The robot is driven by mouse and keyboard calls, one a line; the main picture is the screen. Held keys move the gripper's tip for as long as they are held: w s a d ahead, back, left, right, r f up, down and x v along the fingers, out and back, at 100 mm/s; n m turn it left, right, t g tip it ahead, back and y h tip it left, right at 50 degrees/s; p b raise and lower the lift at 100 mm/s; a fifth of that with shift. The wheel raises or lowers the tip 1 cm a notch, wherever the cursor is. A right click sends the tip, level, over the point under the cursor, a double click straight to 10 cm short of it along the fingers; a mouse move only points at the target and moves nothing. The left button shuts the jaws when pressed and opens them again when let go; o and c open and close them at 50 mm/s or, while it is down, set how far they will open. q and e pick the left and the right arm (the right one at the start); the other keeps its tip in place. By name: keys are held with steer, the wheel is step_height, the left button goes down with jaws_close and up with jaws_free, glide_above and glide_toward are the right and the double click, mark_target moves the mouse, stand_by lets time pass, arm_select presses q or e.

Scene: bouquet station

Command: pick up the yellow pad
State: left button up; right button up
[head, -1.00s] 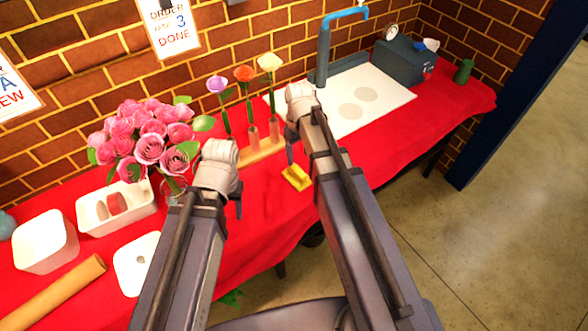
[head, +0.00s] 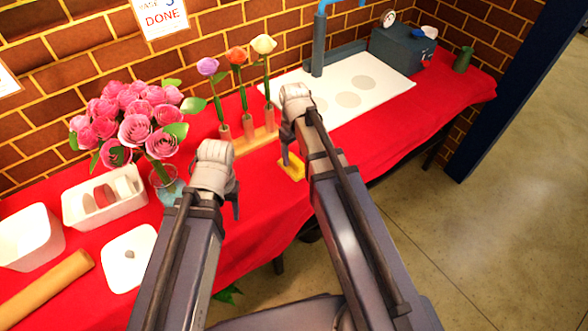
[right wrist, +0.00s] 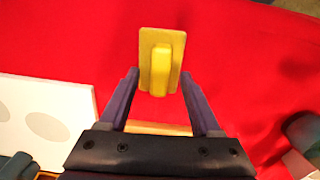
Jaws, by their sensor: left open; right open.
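The yellow pad (head: 293,168), a small flat plate with a raised yellow grip, lies on the red cloth near the table's front edge. My right gripper (head: 287,160) is over it in the head view and hides part of it. In the right wrist view, the pad (right wrist: 161,75) shows at and beyond the fingertips of my open right gripper (right wrist: 160,73), roughly centred between them. I cannot tell the height gap. My left gripper (head: 236,205) is open and empty, left of the pad, over the cloth near the front edge.
A wooden stand (head: 255,141) with three flowers is just behind the pad. A vase of pink roses (head: 135,125), a white divided box (head: 105,205) and a white lid (head: 130,262) are at the left. A white board (head: 385,85) lies at the back right.

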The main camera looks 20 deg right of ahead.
step_height(320, 180, down, 2)
steer(key=shift+f+b, duration=0.25)
steer(key=shift+b, duration=0.5)
steer(key=shift+r, duration=0.1)
jaws_close()
